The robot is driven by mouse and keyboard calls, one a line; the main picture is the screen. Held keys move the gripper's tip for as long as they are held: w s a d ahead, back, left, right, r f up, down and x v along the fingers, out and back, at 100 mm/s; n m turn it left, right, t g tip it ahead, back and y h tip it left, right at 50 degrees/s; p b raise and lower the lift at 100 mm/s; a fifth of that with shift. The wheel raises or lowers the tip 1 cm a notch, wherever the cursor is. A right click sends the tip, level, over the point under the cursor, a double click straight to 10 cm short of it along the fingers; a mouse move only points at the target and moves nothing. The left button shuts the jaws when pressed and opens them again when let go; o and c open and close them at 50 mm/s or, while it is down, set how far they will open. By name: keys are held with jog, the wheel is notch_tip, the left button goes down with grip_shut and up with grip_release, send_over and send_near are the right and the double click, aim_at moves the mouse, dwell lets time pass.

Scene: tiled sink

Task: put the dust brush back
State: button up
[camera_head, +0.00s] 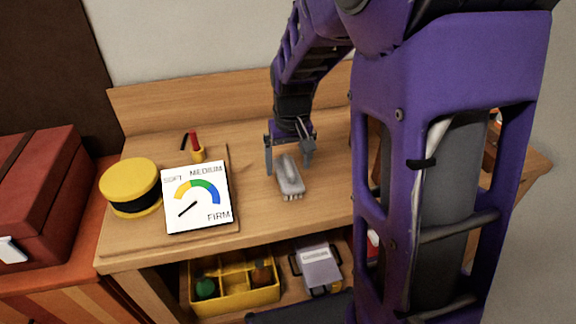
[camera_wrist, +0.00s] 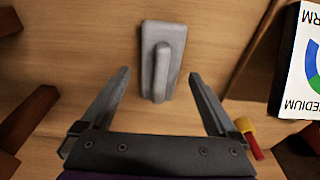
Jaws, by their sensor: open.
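The grey dust brush (camera_head: 289,178) lies on the wooden bench top, bristles down and handle up. My gripper (camera_head: 290,164) is open just above it, with its fingers pointing down around the brush's rear end. In the wrist view the brush (camera_wrist: 163,58) lies beyond and between the fingertips of my gripper (camera_wrist: 158,75), with clear wood on both sides. The fingers do not appear to touch it. I cannot tell the exact height gap.
A yellow divided tray (camera_head: 234,287) and a grey-lidded box (camera_head: 318,266) sit on the shelf below. A red case (camera_head: 40,195) is far left.

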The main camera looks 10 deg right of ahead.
aim_at(290, 170)
notch_tip(290, 170, up, 10)
jog(key=s+p, duration=0.1)
jog(key=shift+s+p, duration=0.3)
